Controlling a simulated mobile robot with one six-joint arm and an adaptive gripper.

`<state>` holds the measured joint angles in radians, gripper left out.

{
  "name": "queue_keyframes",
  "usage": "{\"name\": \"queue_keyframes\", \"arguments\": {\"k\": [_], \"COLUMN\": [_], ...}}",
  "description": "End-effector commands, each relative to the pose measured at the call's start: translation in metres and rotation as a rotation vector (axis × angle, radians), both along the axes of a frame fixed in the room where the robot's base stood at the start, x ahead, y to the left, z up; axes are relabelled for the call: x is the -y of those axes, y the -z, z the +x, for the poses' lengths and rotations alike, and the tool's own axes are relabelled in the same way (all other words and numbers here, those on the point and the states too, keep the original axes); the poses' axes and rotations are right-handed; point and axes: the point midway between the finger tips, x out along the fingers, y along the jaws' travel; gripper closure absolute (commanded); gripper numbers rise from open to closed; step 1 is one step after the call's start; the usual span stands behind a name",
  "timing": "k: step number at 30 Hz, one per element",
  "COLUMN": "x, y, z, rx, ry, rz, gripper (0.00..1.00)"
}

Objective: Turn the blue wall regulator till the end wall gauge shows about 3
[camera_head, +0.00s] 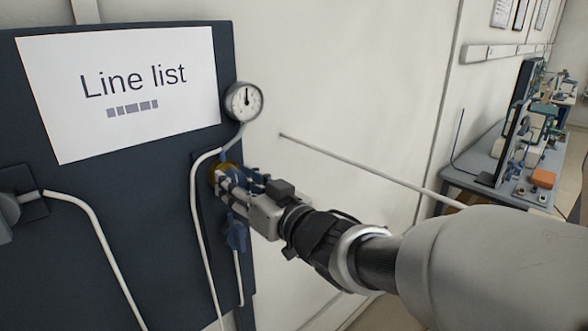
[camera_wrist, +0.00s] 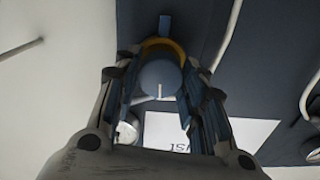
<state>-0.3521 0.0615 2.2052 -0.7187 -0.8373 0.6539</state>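The blue wall regulator (camera_wrist: 160,78) is a round knob with a pale line on its face and a yellow ring (camera_wrist: 166,45) behind it. In the head view only some of the yellow ring shows, behind my fingers. My gripper (camera_head: 230,182) is at the regulator on the dark panel. In the wrist view its two fingers (camera_wrist: 162,88) lie on either side of the knob, close to it; whether they touch it is unclear. The wall gauge (camera_head: 244,101) is round and white, above the regulator. Its dark needle points almost straight up; its numbers are too small to read.
A second blue fitting (camera_head: 236,235) hangs just below my gripper. White pipes (camera_head: 197,225) run down the dark panel (camera_head: 120,190). A white sheet reading "Line list" (camera_head: 120,92) is at upper left. A thin rod (camera_head: 350,168) crosses the wall. A bench (camera_head: 490,170) with equipment stands far right.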

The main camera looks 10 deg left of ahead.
Motion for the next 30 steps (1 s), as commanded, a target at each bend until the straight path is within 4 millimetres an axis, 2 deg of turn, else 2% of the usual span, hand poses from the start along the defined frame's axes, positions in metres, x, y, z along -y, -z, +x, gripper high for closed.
{"name": "queue_keyframes", "arguments": {"k": [1,9,20,21,30], "x": [0.0001,0.0002,-0.0002,-0.0002,-0.0002], "y": [0.0000,0.0000,0.0001,0.0001,0.0002], "z": [-0.0001,-0.0001,-0.0001,-0.0001,-0.0001], "rx": [0.000,0.000,0.034,0.034,0.034], "ry": [0.000,0.000,-0.001,-0.001,-0.001], "rz": [0.000,0.000,-0.029,-0.029,-0.029], "gripper": [0.68,0.86,0.87,0.62,0.42]}}
